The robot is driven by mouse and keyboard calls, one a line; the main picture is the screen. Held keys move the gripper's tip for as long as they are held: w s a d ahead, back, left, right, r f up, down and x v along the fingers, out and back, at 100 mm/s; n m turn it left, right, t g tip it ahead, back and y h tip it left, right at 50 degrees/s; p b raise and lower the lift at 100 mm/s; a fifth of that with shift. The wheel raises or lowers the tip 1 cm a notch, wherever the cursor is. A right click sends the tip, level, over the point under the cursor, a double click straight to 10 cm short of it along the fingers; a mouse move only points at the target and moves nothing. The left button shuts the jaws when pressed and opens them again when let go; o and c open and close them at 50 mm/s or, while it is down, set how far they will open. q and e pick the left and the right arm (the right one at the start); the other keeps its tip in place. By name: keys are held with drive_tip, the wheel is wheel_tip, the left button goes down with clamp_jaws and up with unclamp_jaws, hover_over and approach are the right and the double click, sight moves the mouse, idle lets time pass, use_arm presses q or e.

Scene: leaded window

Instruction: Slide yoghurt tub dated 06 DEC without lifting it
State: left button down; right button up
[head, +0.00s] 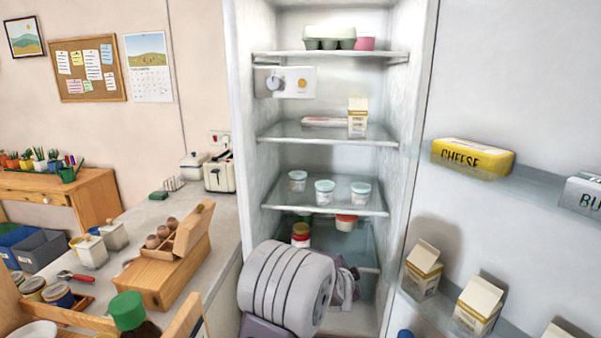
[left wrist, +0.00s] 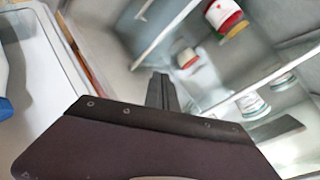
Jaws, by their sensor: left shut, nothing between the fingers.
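Three small white yoghurt tubs with pale teal lids stand upright on a glass shelf (head: 280,198) of the open fridge: a left tub (head: 297,182), a middle tub (head: 325,191) and a right tub (head: 360,194). Their dates are too small to read. In the left wrist view, two pale tubs (left wrist: 250,104) show at the right, blurred. My left gripper (left wrist: 161,90) is shut and empty, apart from the tubs. In the head view my left arm's thick grey link stands before the lower fridge and hides most of that gripper. My right gripper is not in view.
Below the tubs' shelf are a red-and-white jar (head: 301,236) and an orange-lidded tub (head: 346,222). A carton (head: 357,118) stands on the shelf above. The open door at right holds a cheese pack (head: 472,158) and cartons (head: 423,268). A counter with a wooden egg box (head: 160,270) lies left.

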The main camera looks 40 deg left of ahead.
use_arm(q)
drive_tip(key=w+a+r+m+t+y+p, duration=0.25)
drive_tip(key=a+r+y+p, duration=0.2)
drive_tip(key=a+r, duration=0.75)
drive_tip(key=g+y, duration=0.1)
drive_tip(key=y, duration=0.3)
approach(298, 177)
drive_tip(key=p+x, duration=0.4)
drive_tip(key=x, duration=0.3)
drive_tip(key=shift+d, duration=0.1)
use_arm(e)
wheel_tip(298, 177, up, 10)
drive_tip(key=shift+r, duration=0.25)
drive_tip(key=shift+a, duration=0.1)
